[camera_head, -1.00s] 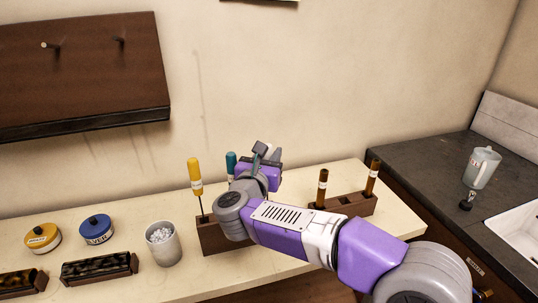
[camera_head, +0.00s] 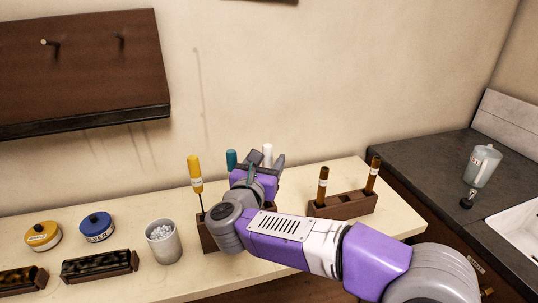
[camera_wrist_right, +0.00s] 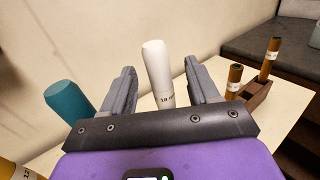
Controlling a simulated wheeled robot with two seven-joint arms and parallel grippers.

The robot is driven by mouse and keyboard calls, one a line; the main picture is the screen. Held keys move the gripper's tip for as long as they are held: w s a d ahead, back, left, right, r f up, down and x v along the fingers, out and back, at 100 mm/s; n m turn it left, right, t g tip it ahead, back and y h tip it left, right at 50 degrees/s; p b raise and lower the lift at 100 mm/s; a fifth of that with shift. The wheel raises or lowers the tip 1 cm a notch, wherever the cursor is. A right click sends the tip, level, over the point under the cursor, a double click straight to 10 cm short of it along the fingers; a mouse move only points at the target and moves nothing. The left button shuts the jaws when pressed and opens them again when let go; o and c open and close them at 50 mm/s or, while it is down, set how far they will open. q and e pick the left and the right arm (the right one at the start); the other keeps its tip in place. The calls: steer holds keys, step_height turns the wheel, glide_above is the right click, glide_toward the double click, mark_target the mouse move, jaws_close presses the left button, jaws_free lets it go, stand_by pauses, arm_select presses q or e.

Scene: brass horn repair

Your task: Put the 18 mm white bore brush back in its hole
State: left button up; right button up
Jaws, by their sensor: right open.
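The white bore brush's handle (camera_head: 267,152) stands upright behind my right gripper (camera_head: 266,162) in the head view; its lower end is hidden. In the right wrist view the white handle (camera_wrist_right: 157,72), with a label reading 18, stands between the two open fingers of my right gripper (camera_wrist_right: 160,90), with gaps on both sides. The brown wooden rack (camera_head: 206,238) is mostly behind my arm, so I cannot tell whether the white brush sits in a hole. A yellow-handled brush (camera_head: 195,175) and a teal-handled brush (camera_head: 231,160) stand left of the gripper.
A second brown rack (camera_head: 345,206) with two brown-handled tools stands to the right. A cup of white beads (camera_head: 163,247), a yellow tin (camera_head: 42,236), a blue tin (camera_head: 96,227) and dark brushes (camera_head: 98,268) are at left. A grey jug (camera_head: 484,166) stands on the dark counter.

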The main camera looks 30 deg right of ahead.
steer(key=v, duration=0.4)
steer(key=shift+s+a, duration=0.25)
